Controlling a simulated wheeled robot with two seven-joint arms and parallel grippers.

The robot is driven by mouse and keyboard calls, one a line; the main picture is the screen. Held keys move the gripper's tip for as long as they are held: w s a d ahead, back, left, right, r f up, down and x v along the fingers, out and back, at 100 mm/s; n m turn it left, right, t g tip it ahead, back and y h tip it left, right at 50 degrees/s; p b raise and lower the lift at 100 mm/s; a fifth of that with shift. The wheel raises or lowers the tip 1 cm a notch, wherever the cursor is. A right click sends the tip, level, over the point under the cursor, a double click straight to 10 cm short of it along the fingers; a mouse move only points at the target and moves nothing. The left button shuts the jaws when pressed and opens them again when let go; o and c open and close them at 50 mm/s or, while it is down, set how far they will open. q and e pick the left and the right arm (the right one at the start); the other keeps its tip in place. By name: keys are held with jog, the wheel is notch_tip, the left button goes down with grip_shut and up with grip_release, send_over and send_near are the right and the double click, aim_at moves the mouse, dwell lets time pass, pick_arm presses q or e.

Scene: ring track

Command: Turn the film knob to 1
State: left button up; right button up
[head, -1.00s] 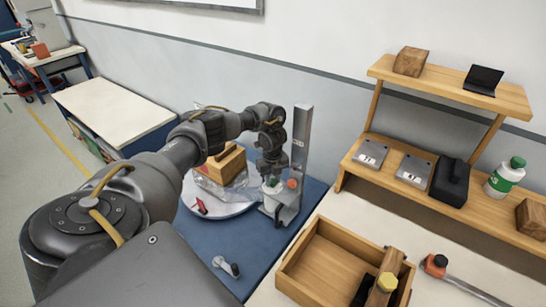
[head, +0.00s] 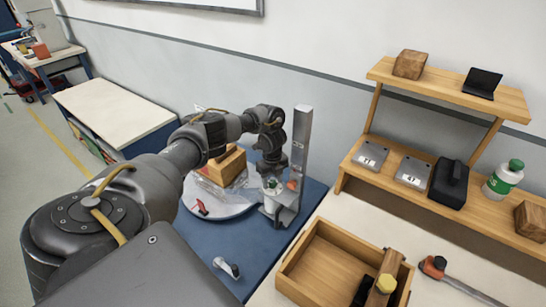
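A grey upright machine (head: 301,145) stands on the blue table at the edge of a round pale turntable. Its foot carries a green part (head: 271,185) and an orange-red part (head: 292,185); either may be a knob, but no knob number is readable. My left gripper (head: 270,171) points down just above the green part, its fingers small and partly hidden, so I cannot tell whether it touches or is open. My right gripper is not in view.
A wooden box wrapped in clear film (head: 226,167) sits on the turntable (head: 222,210) beside my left arm. A wooden tray (head: 318,262) stands right of the blue table (head: 258,256). A shelf (head: 400,185) holds two grey plates, a black case and a bottle.

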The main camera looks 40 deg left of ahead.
aim_at(273, 182)
pick_arm(q)
jog(key=shift+d, duration=0.1)
jog(key=shift+r, duration=0.55)
notch_tip(273, 182, up, 10)
jog(key=p, duration=0.1)
jog(key=shift+f+p, duration=0.15)
jog(key=shift+p, duration=0.15)
